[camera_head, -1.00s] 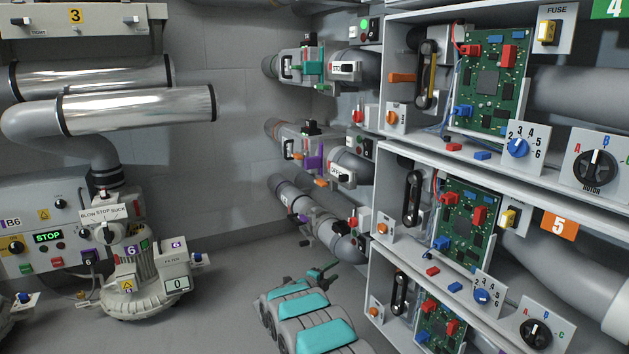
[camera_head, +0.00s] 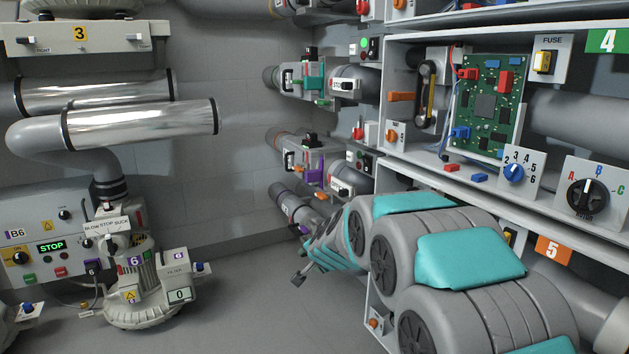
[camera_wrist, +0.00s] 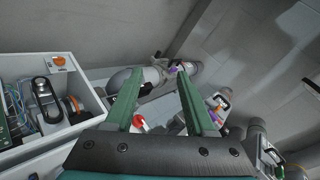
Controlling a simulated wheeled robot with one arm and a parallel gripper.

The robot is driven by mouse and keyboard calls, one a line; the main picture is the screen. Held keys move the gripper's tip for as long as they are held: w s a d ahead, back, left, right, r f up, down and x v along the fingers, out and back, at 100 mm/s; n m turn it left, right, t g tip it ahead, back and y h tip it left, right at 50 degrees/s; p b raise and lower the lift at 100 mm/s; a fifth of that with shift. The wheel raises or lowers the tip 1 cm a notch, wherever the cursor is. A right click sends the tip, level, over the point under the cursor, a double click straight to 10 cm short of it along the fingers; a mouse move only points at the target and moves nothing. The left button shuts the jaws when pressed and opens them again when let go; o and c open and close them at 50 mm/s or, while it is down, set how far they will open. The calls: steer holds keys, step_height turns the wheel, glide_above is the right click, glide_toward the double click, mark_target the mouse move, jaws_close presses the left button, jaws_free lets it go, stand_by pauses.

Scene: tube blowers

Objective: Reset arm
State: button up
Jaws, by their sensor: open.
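My gripper (camera_wrist: 158,80) shows in the wrist view with its two green fingers spread apart and nothing between them. Beyond the fingers in that view are grey pipes and valve fittings along the wall. In the head view my grey and teal arm fills the lower right and reaches toward the back wall. The gripper end there is small and partly hidden by the arm, in front of the lower pipe fittings (camera_head: 290,200).
A shelf (camera_head: 398,228) with a circuit board (camera_head: 488,105) and a rotor dial (camera_head: 588,199) stands at right; my arm covers its lower part. A blower unit (camera_head: 145,285) and control panel (camera_head: 45,235) stand at left. The floor (camera_head: 250,310) between is clear.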

steer(key=s+d+n+g+h+p, duration=0.1)
steer(key=s+d+n+g, duration=0.2)
steer(key=s, duration=1.4)
steer(key=s+d+n+g+h+p, duration=0.1)
steer(key=s+d+g, duration=0.3)
steer(key=s, duration=1.3)
steer(key=s+d+r+n+g+h+p, duration=0.1)
steer(key=s+d+n+g, duration=0.3)
steer(key=s+d, duration=0.5)
steer(key=s, duration=0.9)
steer(key=shift+n+p, duration=0.3)
